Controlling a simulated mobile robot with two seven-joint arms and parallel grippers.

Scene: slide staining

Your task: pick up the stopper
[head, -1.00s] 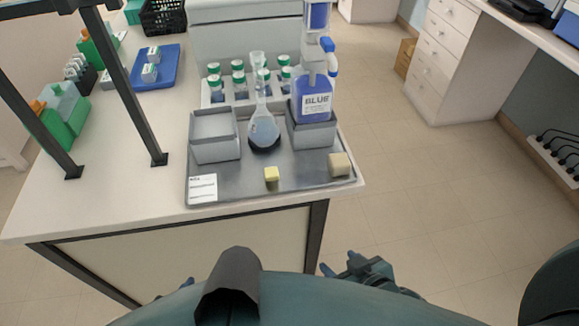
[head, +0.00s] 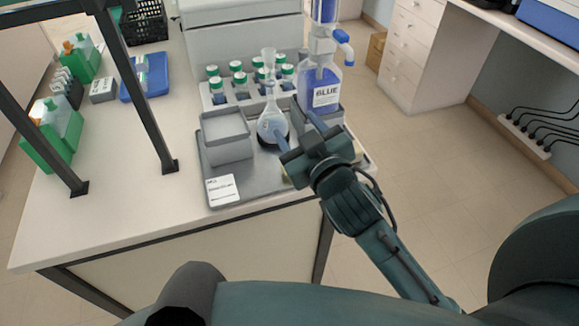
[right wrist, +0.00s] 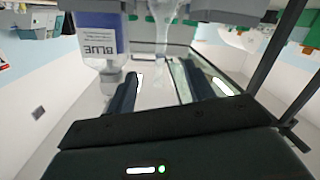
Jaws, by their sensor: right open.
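My right gripper (head: 293,125) is open over the grey metal tray (head: 240,190) in the head view, its fingers pointing towards the round flask (head: 272,125). In the right wrist view my right gripper (right wrist: 158,72) has its fingers apart, with nothing clearly held. A small yellow block (head: 286,175), possibly the stopper, lies on the tray and is mostly hidden by the gripper. A beige block near the tray's right edge is largely covered by my arm. I cannot tell for certain which is the stopper. My left gripper is not in view.
A bottle labelled BLUE (head: 320,88) stands in a grey container at the right. Green-capped bottles (head: 237,82) stand behind. A dark shelf post (head: 140,90) rises at left. The table front left is clear.

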